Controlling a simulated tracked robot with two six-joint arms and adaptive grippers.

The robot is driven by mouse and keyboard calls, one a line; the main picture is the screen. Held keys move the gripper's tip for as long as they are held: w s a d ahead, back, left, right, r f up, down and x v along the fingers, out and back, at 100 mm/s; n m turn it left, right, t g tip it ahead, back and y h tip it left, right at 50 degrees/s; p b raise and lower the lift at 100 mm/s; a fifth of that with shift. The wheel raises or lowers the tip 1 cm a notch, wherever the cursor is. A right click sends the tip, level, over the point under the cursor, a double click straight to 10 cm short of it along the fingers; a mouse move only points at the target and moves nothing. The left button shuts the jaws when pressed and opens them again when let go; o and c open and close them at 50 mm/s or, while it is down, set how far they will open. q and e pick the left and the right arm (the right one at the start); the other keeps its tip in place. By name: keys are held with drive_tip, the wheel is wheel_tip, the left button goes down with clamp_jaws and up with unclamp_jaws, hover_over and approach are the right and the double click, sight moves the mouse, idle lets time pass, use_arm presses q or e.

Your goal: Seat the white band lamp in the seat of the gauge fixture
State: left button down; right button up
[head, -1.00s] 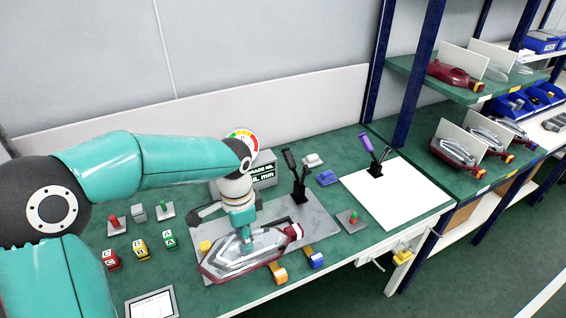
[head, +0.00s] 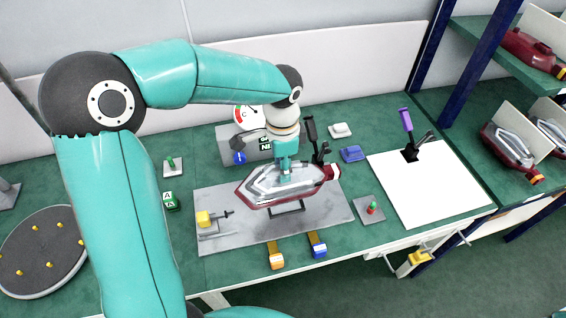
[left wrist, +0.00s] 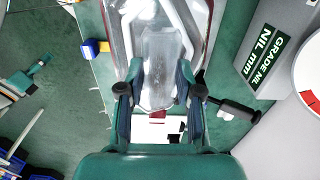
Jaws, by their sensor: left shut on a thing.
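The white band lamp (head: 270,188), a red-rimmed tail lamp with a clear and white lens, is in the grip of my left gripper (head: 286,172), which is shut on it from above. In the left wrist view the lamp (left wrist: 150,35) lies between the two fingers (left wrist: 160,95). The gauge fixture is the grey plate (head: 222,238) with a dial and a display box (head: 228,142) behind it. The lamp is over this plate; whether it touches the seat is hidden. A black-handled clamp (head: 310,130) stands just behind the lamp. My right gripper is not in view.
A yellow block (head: 203,219) with a small clamp sits at the plate's left. Orange and blue clips (head: 276,256) lie at the front edge. A white board (head: 430,190) with a purple-handled clamp (head: 406,120) is at right. Shelves with other lamps (head: 510,145) stand further right.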

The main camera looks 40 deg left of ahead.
use_arm(q)
drive_tip(key=shift+f+b, duration=2.15)
drive_tip(key=shift+f, duration=0.65)
drive_tip(key=shift+f, duration=0.1)
drive_tip(key=shift+f+b, duration=1.1)
drive_tip(key=shift+f, duration=0.2)
drive_tip(key=c, duration=0.7)
unclamp_jaws()
wheel_tip(320, 180, up, 12)
drive_tip(key=shift+f, duration=0.15)
drive_tip(key=shift+r, duration=0.2)
